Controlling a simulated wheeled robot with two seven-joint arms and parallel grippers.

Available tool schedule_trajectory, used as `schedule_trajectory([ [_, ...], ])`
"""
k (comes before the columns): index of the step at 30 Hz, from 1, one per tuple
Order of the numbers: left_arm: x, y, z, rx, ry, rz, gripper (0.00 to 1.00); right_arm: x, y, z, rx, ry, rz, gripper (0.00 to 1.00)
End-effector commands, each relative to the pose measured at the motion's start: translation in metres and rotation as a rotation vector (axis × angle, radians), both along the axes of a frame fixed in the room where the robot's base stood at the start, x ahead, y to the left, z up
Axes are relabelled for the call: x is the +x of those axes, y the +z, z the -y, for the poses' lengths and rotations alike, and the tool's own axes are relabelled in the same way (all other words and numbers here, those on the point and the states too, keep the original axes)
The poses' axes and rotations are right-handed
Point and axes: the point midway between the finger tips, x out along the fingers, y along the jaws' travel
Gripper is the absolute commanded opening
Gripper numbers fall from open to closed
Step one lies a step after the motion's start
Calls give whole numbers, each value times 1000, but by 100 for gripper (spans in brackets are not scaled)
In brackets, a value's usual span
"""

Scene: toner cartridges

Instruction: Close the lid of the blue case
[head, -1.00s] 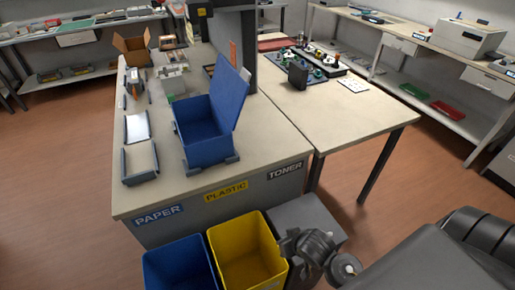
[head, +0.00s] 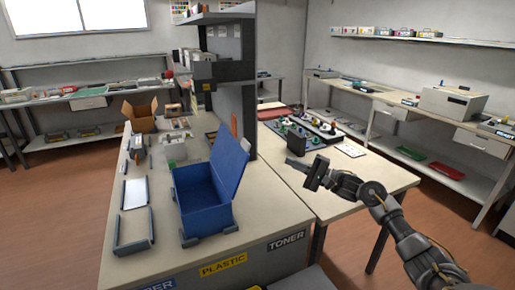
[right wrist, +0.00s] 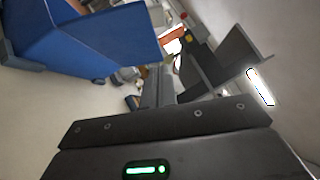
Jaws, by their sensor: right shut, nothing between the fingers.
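The blue case (head: 203,208) stands on the near part of the bench, with its lid (head: 229,163) open, tilted up along its right side. Its inside looks empty. My right gripper (head: 291,163) is to the right of the case, raised above the bench, shut and empty, its fingers pointing left toward the lid. It is apart from the lid. In the right wrist view the blue case (right wrist: 85,45) fills the upper left, beside the shut fingers (right wrist: 160,82). My left gripper is not in view.
Grey trays (head: 133,232) lie left of the case. A dark upright post and shelf (head: 230,75) stand behind the lid. A dark box (head: 296,143) and a mat with several small parts (head: 300,130) lie beyond my right gripper.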

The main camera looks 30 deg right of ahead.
Motion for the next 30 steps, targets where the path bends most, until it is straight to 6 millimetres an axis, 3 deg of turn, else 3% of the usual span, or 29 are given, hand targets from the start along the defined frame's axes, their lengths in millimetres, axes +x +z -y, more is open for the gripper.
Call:
schedule_trajectory([
  [5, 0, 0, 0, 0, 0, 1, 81, -1, 9, 5, 41, 29, -8, 0],
  [11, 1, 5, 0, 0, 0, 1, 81, 9, 15, -4, 40, 27, -4, 0],
  [24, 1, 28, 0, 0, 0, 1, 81, 73, 38, -58, 38, 27, -5, 0],
  [30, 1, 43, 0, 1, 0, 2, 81, 74, 48, -83, 37, 28, -6, 0],
])
